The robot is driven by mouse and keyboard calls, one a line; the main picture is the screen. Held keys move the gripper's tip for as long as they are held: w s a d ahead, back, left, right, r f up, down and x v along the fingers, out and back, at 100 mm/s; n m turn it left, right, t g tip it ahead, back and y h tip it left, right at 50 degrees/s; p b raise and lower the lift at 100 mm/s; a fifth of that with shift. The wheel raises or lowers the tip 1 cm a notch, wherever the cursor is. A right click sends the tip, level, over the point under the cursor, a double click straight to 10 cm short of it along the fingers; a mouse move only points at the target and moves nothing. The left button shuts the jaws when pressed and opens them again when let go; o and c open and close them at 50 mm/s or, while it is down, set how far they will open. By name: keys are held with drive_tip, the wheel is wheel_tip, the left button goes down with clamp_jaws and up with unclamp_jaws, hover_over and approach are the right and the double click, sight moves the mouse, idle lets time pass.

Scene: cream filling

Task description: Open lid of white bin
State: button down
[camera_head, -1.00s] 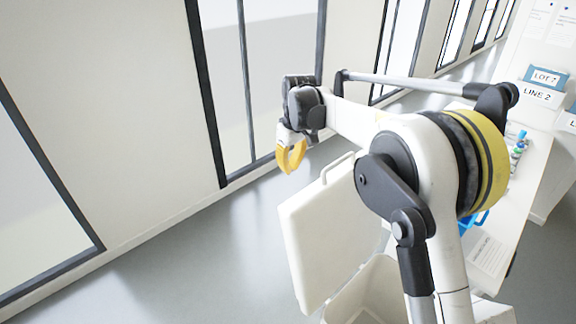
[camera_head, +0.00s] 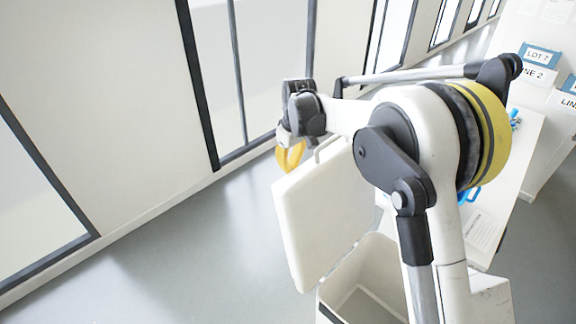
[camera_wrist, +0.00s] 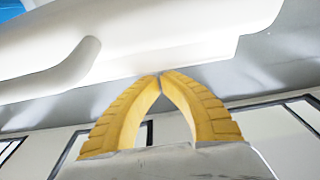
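The white bin (camera_head: 333,302) stands on the floor at the bottom of the head view, its inside partly visible. Its white lid (camera_head: 315,215) stands raised, tilted steeply up from the bin's opening. My gripper (camera_head: 290,168) is just behind the lid's upper left edge in the head view, with its yellow fingers partly hidden by the lid. In the wrist view my gripper (camera_wrist: 161,76) has its fingertips together with nothing between them. The lid also crosses the top of the wrist view (camera_wrist: 190,42), with its curved handle (camera_wrist: 60,80) at the left, apart from the fingers.
A white table (camera_head: 515,170) with blue items and a paper sheet stands at the right. Blue and white line signs (camera_head: 540,57) are behind it. A wall with dark-framed windows (camera_head: 205,90) runs along the left. The grey floor (camera_head: 200,260) left of the bin is clear.

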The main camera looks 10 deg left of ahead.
drive_tip(key=shift+d, duration=0.1)
drive_tip(key=s+d+r+t+y, duration=0.2)
drive_tip(key=s+d+r+y, duration=0.1)
drive_tip(key=s+d, duration=0.6)
drive_tip(key=shift+d+r+t+b, duration=0.3)
drive_tip(key=shift+d+r, duration=0.2)
drive_tip(key=shift+d, duration=0.7)
